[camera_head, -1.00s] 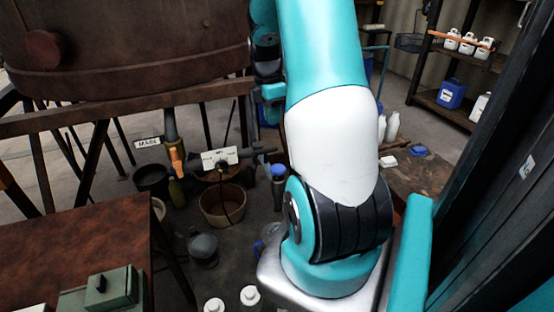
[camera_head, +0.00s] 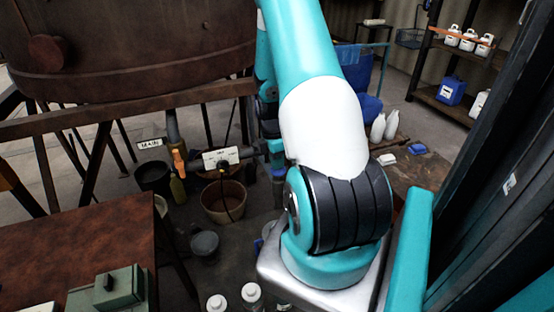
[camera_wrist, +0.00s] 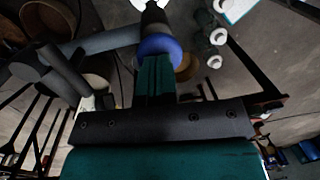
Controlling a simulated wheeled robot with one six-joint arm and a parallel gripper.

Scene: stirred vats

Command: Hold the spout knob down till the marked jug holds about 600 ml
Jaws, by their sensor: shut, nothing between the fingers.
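A round blue knob (camera_wrist: 160,47), which looks like the spout knob, shows in the wrist view at the end of a grey pipe (camera_wrist: 112,42). My gripper (camera_wrist: 156,62) is shut and empty, its teal fingers overlapping the knob's lower edge in that view. I cannot tell whether the fingertips touch it. I cannot make out the marked jug or any liquid level; only part of a pale thing shows beyond the knob in the wrist view.
A large rusty vat (camera_head: 130,50) stands on a frame at the left. Below are an orange lever (camera_head: 179,161), a MAIN label (camera_head: 151,143) and a tan bucket (camera_head: 224,201). A rusty table (camera_head: 80,245) is at front left. White bottles (camera_head: 385,125) stand beyond my arm.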

